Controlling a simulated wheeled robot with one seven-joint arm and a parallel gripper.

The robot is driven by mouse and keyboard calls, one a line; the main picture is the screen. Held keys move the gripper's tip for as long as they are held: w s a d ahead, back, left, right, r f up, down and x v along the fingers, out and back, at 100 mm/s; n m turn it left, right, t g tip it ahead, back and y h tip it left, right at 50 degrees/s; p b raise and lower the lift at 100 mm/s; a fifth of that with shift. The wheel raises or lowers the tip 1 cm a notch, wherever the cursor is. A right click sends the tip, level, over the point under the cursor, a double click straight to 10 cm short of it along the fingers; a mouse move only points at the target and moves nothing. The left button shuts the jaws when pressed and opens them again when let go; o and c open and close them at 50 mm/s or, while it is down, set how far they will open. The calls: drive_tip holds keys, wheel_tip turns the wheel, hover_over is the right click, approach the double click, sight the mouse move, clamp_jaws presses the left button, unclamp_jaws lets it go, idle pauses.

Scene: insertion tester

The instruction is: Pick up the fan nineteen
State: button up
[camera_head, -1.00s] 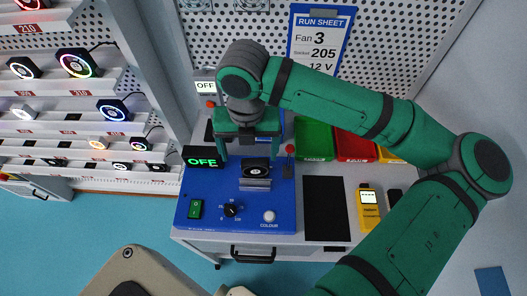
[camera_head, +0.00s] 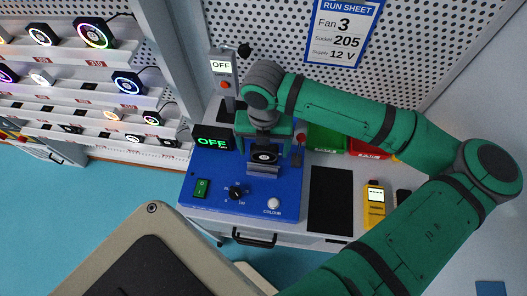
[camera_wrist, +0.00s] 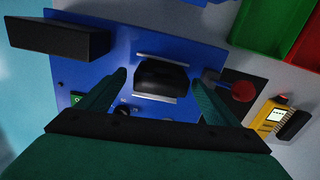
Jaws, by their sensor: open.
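A dark fan (camera_head: 264,154) stands in the holder on the blue tester panel (camera_head: 215,183). No number is readable on it, so I cannot tell whether it is fan nineteen. My gripper (camera_head: 269,150) is right above it, pointing down, with its fingers spread to either side of the fan. In the wrist view, the fan (camera_wrist: 160,75) shows as a dark block between the two open green fingers (camera_wrist: 160,79). A gap shows on each side, and the fan's face is hidden there.
A red-knobbed lever (camera_wrist: 242,91) stands close by the right finger. A rack of lit fans (camera_head: 90,75) is at the left. A black mat (camera_head: 330,200) and a yellow meter (camera_head: 374,203) lie right of the panel.

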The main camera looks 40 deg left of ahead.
drive_tip(key=shift+w+f, duration=0.15)
drive_tip(key=shift+f, duration=0.7)
drive_tip(key=shift+c, duration=0.3)
drive_tip(key=c, duration=1.1)
drive_tip(key=shift+r, duration=0.1)
